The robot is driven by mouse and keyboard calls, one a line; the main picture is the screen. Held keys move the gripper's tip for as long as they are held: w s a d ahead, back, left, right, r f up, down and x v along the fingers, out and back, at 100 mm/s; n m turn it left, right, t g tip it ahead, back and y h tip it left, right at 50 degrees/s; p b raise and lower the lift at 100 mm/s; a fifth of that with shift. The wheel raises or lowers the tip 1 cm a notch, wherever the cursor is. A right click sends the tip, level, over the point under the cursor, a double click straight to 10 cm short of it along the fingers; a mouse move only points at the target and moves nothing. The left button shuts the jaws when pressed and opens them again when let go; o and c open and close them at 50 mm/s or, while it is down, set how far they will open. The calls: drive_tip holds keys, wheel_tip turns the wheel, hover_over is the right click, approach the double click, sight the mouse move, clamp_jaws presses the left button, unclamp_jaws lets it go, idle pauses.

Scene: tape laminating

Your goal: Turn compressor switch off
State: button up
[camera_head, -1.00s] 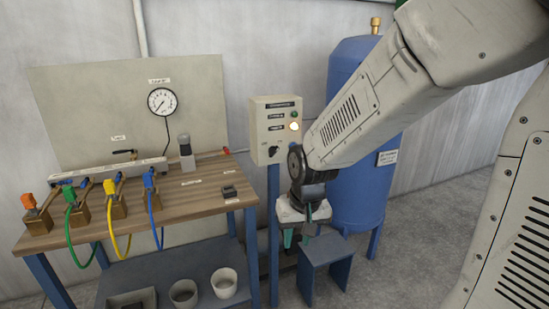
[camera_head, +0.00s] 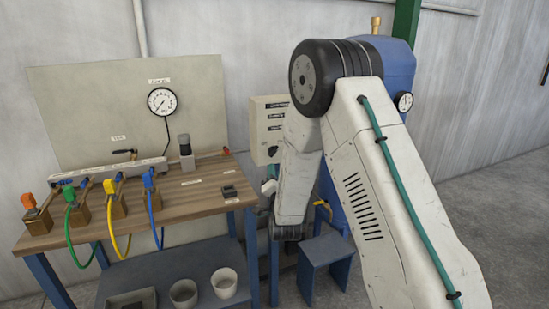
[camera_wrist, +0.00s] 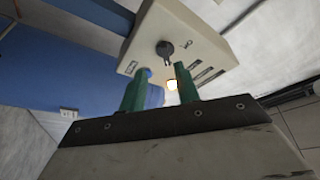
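The compressor's control box (camera_head: 262,118) is a pale panel on a blue post, partly hidden behind my arm in the head view. Its black rotary switch (camera_head: 272,151) shows low on the front. The blue compressor tank (camera_head: 397,62) stands behind my arm.
A wooden bench (camera_head: 170,201) with valves, coloured hoses and a gauge (camera_head: 161,102) stands left of the box. A blue stool (camera_head: 324,250) is below my arm. Cups and a tray sit on the lower shelf. Floor at the right is open.

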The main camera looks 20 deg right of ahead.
sight(274, 153)
drive_tip(key=shift+t, duration=0.3)
drive_tip(key=x, duration=0.7)
drive_tip(key=shift+w+d+r, duration=0.15)
drive_tip(key=shift+w+r, duration=0.1)
drive_tip(key=shift+r, duration=0.25)
clamp_jaws()
